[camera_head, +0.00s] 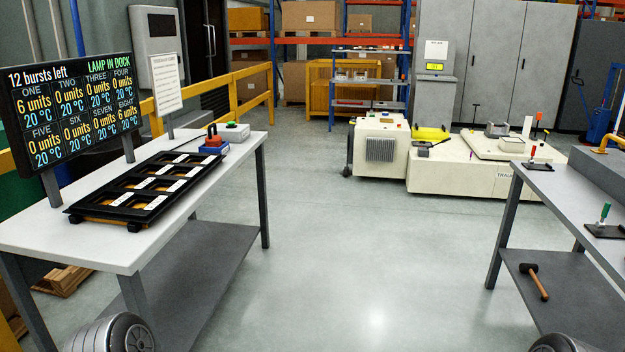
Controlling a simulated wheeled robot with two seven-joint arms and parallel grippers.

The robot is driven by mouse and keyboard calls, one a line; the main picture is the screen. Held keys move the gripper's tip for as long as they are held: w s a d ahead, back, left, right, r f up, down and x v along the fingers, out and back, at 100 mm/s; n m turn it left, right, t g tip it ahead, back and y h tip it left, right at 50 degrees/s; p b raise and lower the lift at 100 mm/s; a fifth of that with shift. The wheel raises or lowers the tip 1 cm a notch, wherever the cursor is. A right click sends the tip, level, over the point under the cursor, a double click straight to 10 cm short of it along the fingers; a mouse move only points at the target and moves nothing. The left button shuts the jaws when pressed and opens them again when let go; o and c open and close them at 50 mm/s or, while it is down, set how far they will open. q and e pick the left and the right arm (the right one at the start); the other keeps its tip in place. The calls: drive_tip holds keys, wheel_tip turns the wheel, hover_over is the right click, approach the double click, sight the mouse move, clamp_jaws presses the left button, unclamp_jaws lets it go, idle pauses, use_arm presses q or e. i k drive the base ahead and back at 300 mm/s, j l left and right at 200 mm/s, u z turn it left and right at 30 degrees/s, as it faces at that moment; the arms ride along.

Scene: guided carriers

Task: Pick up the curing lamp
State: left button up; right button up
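A red device with a dark upright part, which looks like the curing lamp (213,140), sits in a small blue dock (214,150). The dock stands near the far end of the left table (90,245). The display board (75,100) above that table reads "LAMP IN DOCK" and "12 bursts left". Rounded grey parts of my own arms show at the bottom left and bottom right edges. Neither gripper's fingers are in view, and nothing touches the lamp.
A black tray (70,218) with several compartments lies on the left table, nearer than the dock. A pale box (232,132) stands beside the dock. A right workbench (560,190) holds clamps, with a mallet (535,281) below. The floor between is clear; a cream carrier (450,175) stands beyond.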

sight(215, 139)
drive_tip(key=i, duration=2.6)
drive_tip(key=i+u, duration=0.1)
drive_tip(key=i, duration=0.65)
drive_tip(key=i+l+u, duration=0.1)
drive_tip(key=i, duration=0.6)
drive_tip(key=i+l, duration=0.2)
drive_tip(key=i, duration=0.55)
drive_tip(key=i+l+u, duration=0.15)
drive_tip(key=i+u, duration=0.25)
drive_tip(key=i+l+u, duration=0.4)
drive_tip(key=i, duration=0.15)
